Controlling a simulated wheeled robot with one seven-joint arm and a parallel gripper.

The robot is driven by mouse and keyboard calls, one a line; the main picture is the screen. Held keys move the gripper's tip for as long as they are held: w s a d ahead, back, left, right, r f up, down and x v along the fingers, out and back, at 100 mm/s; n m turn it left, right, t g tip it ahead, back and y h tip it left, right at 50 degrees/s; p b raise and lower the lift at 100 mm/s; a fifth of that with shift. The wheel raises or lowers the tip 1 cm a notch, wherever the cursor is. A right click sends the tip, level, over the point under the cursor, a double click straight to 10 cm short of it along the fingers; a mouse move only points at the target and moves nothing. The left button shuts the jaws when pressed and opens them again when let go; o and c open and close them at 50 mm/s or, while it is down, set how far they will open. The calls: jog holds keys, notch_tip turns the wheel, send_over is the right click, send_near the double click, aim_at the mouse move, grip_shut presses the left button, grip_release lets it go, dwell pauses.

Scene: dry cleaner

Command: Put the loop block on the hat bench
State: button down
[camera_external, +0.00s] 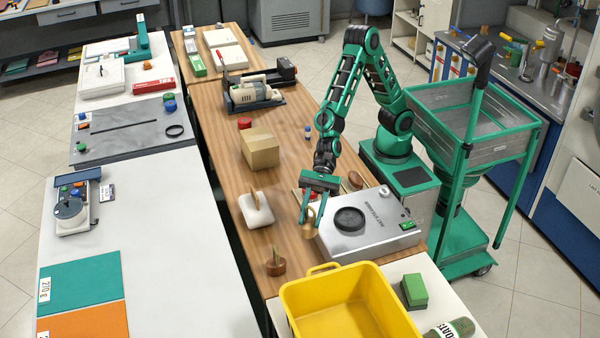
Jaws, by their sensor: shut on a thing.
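My gripper (311,212) points down over the right edge of the wooden bench, just left of the silver box. It is shut on a small tan-brown piece (308,222), which looks like the loop block; the fingers hide part of it. I cannot tell whether its underside touches the surface. The wooden-topped bench (208,110), which appears to be the hat bench, runs from the back to the yellow bin. On it are a cream block with a handle (256,212) and a round brown block with a peg (275,266), both left of my gripper.
A silver box with a dark round plate (375,240) stands close right of my gripper. A yellow bin (348,308) is in front, with a green block (414,291) beside it. A cardboard box (260,150) stands farther back. Bare wood shows between the cream and peg blocks.

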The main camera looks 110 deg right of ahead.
jog(key=shift+w+f, duration=0.1)
jog(key=shift+f, duration=0.4)
jog(key=shift+w+d+f, duration=1.25)
jog(key=shift+w+f, duration=0.25)
jog(key=shift+f, duration=0.35)
jog(key=shift+w+d+f, duration=1.25)
jog(key=shift+w+f, duration=0.2)
jog(key=shift+f, duration=0.45)
jog(key=shift+w+d+f, duration=1.25)
jog(key=shift+w+f, duration=0.25)
jog(key=shift+f, duration=0.35)
jog(key=c, duration=1.3)
grip_release()
jog(key=shift+d+r, duration=0.1)
jog(key=v, duration=1.1)
jog(key=shift+s+d+r, duration=0.2)
jog(key=shift+s, duration=0.15)
